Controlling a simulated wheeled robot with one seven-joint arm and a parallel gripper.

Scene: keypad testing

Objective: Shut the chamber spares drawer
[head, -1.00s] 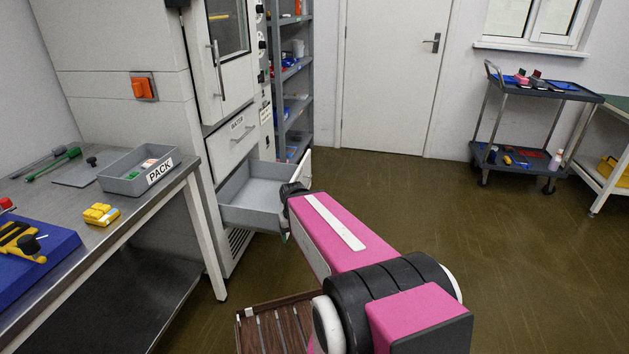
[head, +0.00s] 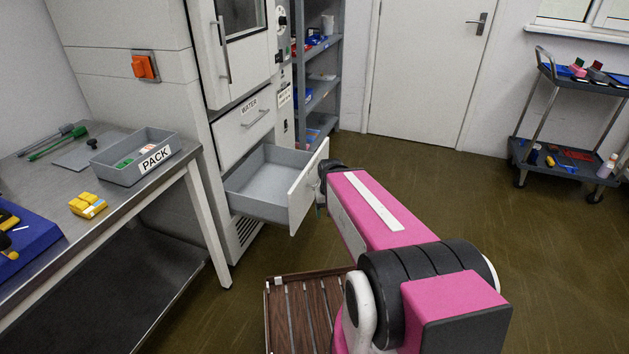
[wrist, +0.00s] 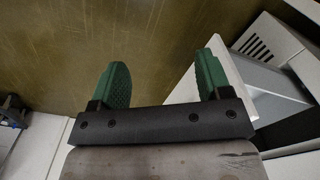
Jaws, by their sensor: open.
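The open grey drawer (head: 265,182) sticks out of the white cabinet, below the shut drawer labelled WATER (head: 243,124). No label on the open drawer's front is readable, and the part of its inside I can see looks empty. Its white front panel (head: 307,190) stands beside the end of my arm in the head view. In the wrist view my gripper (wrist: 163,72) is open and empty, with green fingers wide apart. The white drawer front (wrist: 183,92) shows by the right finger and partly behind it; I cannot tell if they touch. My gripper is mostly hidden in the head view.
A steel bench (head: 140,213) stands left of the drawer, with a grey PACK bin (head: 128,172) and a yellow object (head: 87,206). A slatted wooden item (head: 300,315) lies low in front. Floor is open toward the door (head: 425,75); a trolley (head: 570,150) stands right.

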